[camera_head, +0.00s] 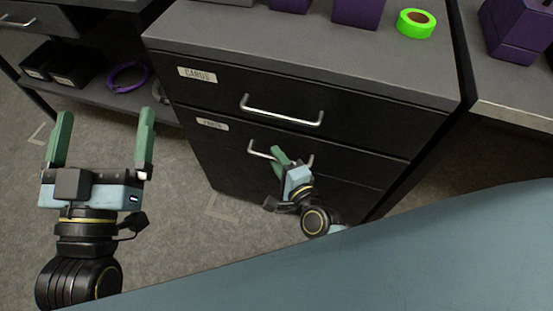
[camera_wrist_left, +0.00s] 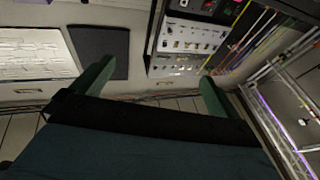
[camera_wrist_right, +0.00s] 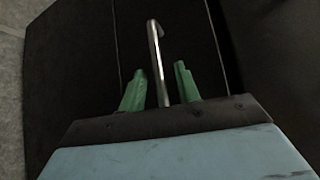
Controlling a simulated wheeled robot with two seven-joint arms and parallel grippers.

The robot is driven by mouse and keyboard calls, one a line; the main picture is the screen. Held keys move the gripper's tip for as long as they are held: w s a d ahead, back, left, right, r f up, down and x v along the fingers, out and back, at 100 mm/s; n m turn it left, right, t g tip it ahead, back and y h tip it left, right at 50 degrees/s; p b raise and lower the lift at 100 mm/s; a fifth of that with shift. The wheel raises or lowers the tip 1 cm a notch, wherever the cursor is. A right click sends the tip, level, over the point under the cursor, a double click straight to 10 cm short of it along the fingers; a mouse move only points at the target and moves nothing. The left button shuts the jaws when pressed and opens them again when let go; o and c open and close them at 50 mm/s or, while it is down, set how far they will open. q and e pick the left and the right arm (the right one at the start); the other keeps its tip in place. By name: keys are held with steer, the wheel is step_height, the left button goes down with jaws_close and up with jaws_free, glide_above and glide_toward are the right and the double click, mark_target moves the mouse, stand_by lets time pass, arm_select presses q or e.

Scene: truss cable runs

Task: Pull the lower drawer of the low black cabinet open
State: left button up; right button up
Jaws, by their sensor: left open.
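The low black cabinet (camera_head: 300,66) has two drawers with silver bar handles. Its lower drawer (camera_head: 355,170) looks shut, its front in line with the upper drawer. The lower drawer's handle (camera_head: 259,153) is partly hidden by my right gripper (camera_head: 286,160), which is at the handle. In the right wrist view the handle (camera_wrist_right: 156,60) runs between the green fingers of my right gripper (camera_wrist_right: 163,80). A gap shows on the right side of the bar, and the gripper looks open around it. My left gripper (camera_head: 104,120) is open and empty, left of the cabinet above the floor.
The upper drawer (camera_head: 225,87) is shut. A green tape roll (camera_head: 416,23) and purple blocks (camera_head: 358,12) are on the cabinet top. A shelf with a purple cable coil (camera_head: 128,77) stands at the left. Carpet floor before the cabinet is clear.

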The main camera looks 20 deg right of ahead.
steer(key=shift+w+a, duration=0.1)
steer(key=shift+w, duration=0.3)
jaws_close()
